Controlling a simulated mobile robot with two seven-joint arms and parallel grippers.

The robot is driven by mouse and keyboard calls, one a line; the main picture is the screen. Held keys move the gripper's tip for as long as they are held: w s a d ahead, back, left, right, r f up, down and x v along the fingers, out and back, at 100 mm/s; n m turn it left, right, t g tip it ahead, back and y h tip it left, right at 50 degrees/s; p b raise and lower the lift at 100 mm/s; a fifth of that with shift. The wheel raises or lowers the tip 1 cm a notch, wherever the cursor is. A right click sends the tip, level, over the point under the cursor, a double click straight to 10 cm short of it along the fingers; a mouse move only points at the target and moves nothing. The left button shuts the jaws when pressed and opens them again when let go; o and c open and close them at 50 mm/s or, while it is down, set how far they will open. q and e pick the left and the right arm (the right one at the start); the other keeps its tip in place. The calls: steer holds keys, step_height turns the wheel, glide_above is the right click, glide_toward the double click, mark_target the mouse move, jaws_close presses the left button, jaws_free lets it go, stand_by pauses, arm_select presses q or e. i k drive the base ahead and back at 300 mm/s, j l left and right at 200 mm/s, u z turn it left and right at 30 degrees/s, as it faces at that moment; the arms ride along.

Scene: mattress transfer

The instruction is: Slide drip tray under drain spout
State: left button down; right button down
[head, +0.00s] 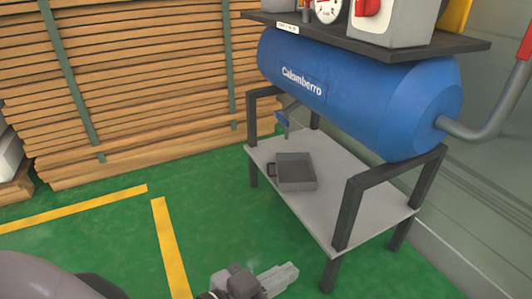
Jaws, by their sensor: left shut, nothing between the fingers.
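The drip tray (296,178) is a small grey open box with a dark handle on its left side. It sits on the light grey shelf (330,216) under the blue tank (350,95). The drain spout (285,119) is a thin pipe with a blue lever, hanging from the tank's underside near its left end. It shows behind and above the tray; I cannot tell whether the tray is directly below it. My left gripper (288,273) is shut and empty, low in front of the stand and apart from the tray. My right gripper is not in view.
Dark stand legs (345,215) frame the shelf; the front-left side between them is open. A top plate with a gauge (328,10) and grey box is above the tank. Stacked planks (150,90) stand behind. Green floor (225,215) with yellow lines is clear at left.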

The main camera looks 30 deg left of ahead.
mark_target(295, 171)
steer(key=i+j+z, duration=0.1)
steer(key=j, duration=0.4)
steer(key=i+j, duration=0.1)
steer(key=j, duration=0.4)
steer(key=i+j+z, duration=0.15)
steer(key=j, duration=0.35)
steer(key=i+j+z, duration=0.1)
steer(key=j, duration=0.45)
steer(key=i+j+z, duration=0.1)
steer(key=j, duration=0.5)
steer(key=i+j+z, duration=0.1)
steer(key=j, duration=0.45)
steer(key=i+j+z, duration=0.1)
steer(key=j, duration=0.5)
steer(key=i+j, duration=0.1)
steer(key=j, duration=0.65)
steer(key=i+j, duration=0.3)
steer(key=i, duration=0.2)
steer(key=z, duration=0.05)
